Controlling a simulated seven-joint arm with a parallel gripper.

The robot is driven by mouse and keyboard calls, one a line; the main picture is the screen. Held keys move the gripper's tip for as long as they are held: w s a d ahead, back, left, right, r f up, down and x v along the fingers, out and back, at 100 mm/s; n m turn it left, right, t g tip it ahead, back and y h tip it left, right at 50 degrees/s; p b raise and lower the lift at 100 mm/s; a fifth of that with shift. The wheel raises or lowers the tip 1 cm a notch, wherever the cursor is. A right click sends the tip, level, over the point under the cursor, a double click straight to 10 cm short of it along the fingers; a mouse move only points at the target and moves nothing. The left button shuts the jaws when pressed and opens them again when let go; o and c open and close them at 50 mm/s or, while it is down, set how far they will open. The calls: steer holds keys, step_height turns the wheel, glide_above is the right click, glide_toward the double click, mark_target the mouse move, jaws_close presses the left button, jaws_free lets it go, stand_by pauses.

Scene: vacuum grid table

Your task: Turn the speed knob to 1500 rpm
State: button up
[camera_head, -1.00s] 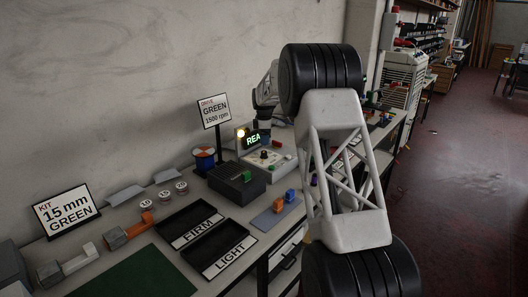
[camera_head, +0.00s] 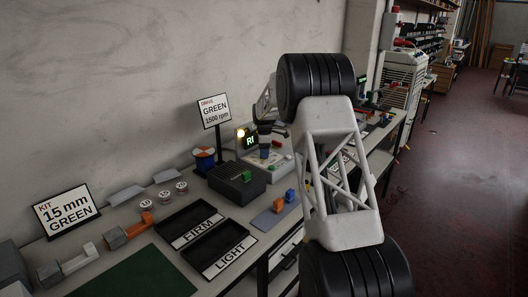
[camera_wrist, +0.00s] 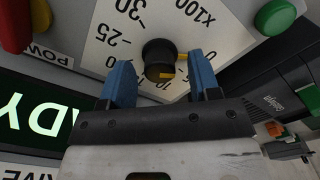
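The speed knob (camera_wrist: 158,56) is black with yellow marks, on a white dial with upside-down numbers and an "x100" label in the wrist view. My gripper (camera_wrist: 160,84) is open, its two blue fingers spread on the near side of the knob, one towards each side. I see no clear contact. In the head view my gripper (camera_head: 264,151) hangs over the drive panel (camera_head: 282,165) and hides the knob. The lit green display (camera_wrist: 38,115) is partly in the wrist view. A sign (camera_head: 214,109) reads "DRIVE GREEN 1500 rpm".
In the wrist view a red button (camera_wrist: 273,19) and a green button (camera_wrist: 40,14) flank the dial. A dark box (camera_head: 237,180) stands left of the panel in the head view. Trays marked FIRM (camera_head: 190,239) and LIGHT (camera_head: 224,266) lie nearer.

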steer(key=c, duration=0.9)
